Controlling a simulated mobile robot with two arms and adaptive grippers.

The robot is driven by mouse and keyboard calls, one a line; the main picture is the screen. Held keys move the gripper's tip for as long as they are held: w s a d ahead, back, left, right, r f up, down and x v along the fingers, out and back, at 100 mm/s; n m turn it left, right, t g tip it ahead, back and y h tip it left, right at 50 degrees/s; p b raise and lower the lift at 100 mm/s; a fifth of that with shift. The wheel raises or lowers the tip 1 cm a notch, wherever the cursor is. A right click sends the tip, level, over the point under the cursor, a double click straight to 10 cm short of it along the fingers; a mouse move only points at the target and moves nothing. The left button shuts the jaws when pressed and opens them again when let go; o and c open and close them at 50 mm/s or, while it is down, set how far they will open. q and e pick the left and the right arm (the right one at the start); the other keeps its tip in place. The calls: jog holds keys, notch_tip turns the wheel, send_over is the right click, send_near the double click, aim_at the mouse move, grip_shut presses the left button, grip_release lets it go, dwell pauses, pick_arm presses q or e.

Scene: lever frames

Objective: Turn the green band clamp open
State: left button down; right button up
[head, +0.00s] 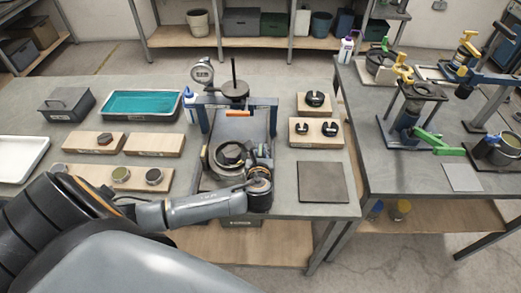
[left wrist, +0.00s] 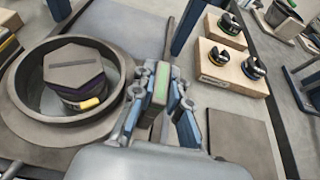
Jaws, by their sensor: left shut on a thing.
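The green band clamp (left wrist: 161,86) shows in the left wrist view as a dark lever with a green band along its top, standing beside a round metal ring. My left gripper (left wrist: 158,112) is shut on it, one blue-grey finger on each side. In the head view my left gripper (head: 259,184) reaches in from the left to the near right of the ring, and hides the clamp. A dark hexagonal piece (head: 230,155) sits inside the ring; it is also in the left wrist view (left wrist: 75,72). My right gripper is not in view.
The fixture's blue frame (head: 262,101) stands behind the ring. Wooden blocks with black parts (head: 316,138) and a flat dark plate (head: 322,182) lie to its right. Another table, with a green-handled fixture (head: 436,142), stands further right. A teal tray (head: 150,104) is back left.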

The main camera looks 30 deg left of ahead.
pick_arm(q)
jog(key=c, duration=1.3)
grip_release()
jog(key=shift+s, duration=0.1)
jog(key=v, duration=1.2)
